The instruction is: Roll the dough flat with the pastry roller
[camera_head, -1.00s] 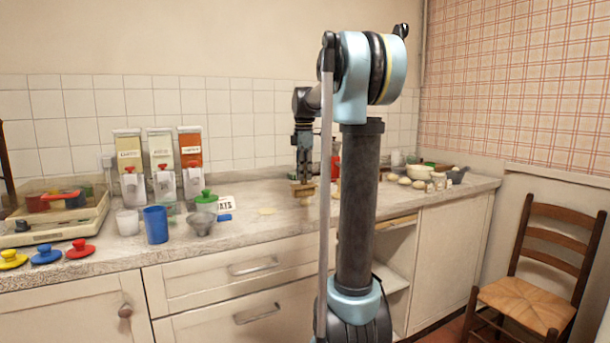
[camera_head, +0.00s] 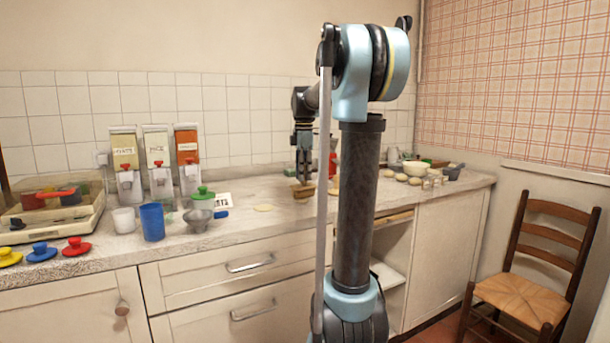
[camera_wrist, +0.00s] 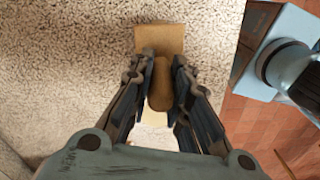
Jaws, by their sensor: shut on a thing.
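My gripper (camera_head: 304,176) points down over the worktop, close to its surface. In the wrist view my gripper (camera_wrist: 161,72) is shut with its fingers on both sides of a brown rounded wooden piece, which I take to be the handle of the pastry roller (camera_wrist: 160,90). A tan wooden part (camera_wrist: 160,38) shows beyond the fingertips. In the head view the wooden roller (camera_head: 303,191) is small and low at the worktop. Whether dough lies under the roller I cannot tell.
Pale buns (camera_head: 400,177) and bowls lie right, partly behind my arm. A chair (camera_head: 530,280) stands at right.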

